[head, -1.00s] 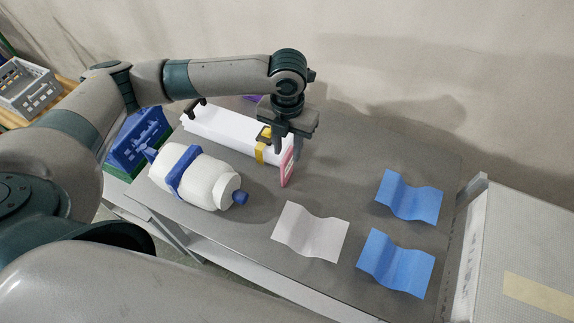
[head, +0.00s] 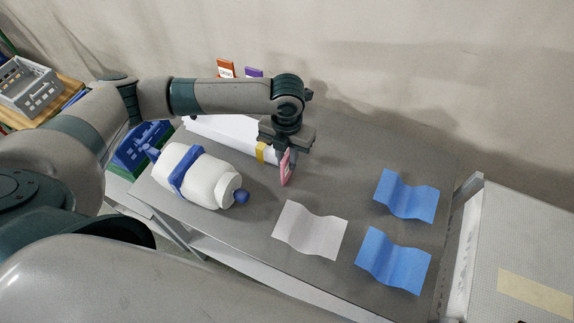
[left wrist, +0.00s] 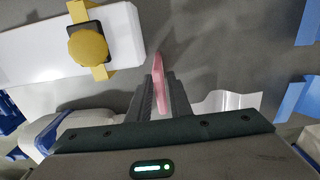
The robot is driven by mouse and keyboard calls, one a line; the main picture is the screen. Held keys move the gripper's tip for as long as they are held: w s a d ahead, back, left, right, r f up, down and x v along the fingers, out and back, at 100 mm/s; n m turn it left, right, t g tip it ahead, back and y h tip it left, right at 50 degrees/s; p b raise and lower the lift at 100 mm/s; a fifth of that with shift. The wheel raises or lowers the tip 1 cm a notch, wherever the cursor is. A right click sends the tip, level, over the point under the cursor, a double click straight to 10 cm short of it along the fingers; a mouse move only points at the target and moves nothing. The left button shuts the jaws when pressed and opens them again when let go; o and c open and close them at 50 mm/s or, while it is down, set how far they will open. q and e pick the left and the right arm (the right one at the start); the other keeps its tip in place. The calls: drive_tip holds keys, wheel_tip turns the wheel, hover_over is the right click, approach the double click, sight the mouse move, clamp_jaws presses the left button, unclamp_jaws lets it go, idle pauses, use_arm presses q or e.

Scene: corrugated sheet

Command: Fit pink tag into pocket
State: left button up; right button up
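The pink tag (head: 285,168) stands on edge at the right end of a long white box. My left gripper (head: 286,153) is over it, with its fingers on either side. In the left wrist view the tag (left wrist: 159,82) fills the narrow gap between the two dark fingers (left wrist: 160,92), which appear closed on its faces. The tag's lower edge is hard to make out. I cannot pick out the pocket with certainty. My right gripper is out of view.
The white box (head: 222,130) has a yellow strap (head: 261,152) and, in the wrist view, a yellow knob (left wrist: 88,47). Orange (head: 226,68) and purple (head: 254,72) tags stand behind my arm. A white bottle (head: 200,178) lies in front. Wavy grey (head: 310,230) and blue (head: 405,196) sheets lie right.

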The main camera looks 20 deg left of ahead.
sight(287, 154)
use_arm(q)
clamp_jaws()
drive_tip(key=shift+r, duration=0.1)
drive_tip(key=shift+r+b, duration=0.4)
drive_tip(key=shift+r, duration=0.2)
wheel_tip(287, 154, up, 2)
drive_tip(key=shift+r+b, duration=0.2)
drive_tip(key=shift+b, duration=0.35)
drive_tip(key=s+d+r+b, duration=0.2)
drive_tip(key=d+r, duration=0.5)
drive_tip(key=d, duration=0.4)
drive_tip(key=shift+d+b, duration=0.3)
drive_tip(key=shift+b, duration=0.25)
drive_tip(key=shift+a+r, duration=0.1)
